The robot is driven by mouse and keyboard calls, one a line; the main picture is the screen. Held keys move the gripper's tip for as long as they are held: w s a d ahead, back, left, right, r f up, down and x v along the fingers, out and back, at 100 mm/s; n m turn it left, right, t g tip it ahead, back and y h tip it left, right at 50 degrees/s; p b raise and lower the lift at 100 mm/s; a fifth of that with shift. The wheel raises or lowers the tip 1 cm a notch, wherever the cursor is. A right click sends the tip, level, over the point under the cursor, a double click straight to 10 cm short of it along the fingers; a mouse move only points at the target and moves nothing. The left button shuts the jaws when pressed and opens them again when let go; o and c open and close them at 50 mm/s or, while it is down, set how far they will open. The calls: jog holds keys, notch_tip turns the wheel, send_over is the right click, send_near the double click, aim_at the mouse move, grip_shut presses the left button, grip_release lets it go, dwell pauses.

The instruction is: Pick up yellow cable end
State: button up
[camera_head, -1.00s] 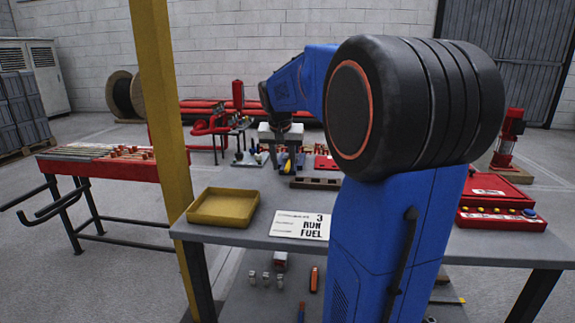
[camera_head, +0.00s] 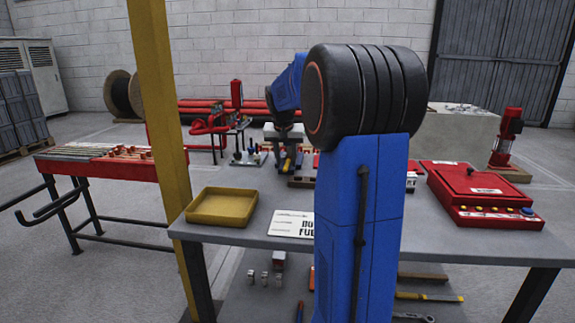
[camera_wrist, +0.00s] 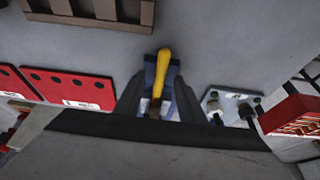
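In the wrist view the yellow cable end (camera_wrist: 163,65) lies between the two dark fingers of my gripper (camera_wrist: 160,97), pointing away from the palm. A gap shows between the yellow piece and each finger, so the fingers look open around it. A blue-grey piece (camera_wrist: 150,70) shows beside and under the yellow end. In the head view my gripper (camera_head: 284,158) is low over the far part of the workbench, with a small bit of yellow (camera_head: 286,165) at its tip. My arm hides much of the bench there.
In the wrist view a brown slotted rack (camera_wrist: 95,12) lies beyond, a red plate (camera_wrist: 75,88) to the left and a grey plate with fittings (camera_wrist: 235,104) to the right. In the head view a yellow tray (camera_head: 221,222) and a red case (camera_head: 487,190) sit on the bench.

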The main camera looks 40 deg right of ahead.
jog(key=shift+f, duration=0.2)
jog(key=shift+c, duration=0.2)
grip_shut()
jog(key=shift+r, duration=0.1)
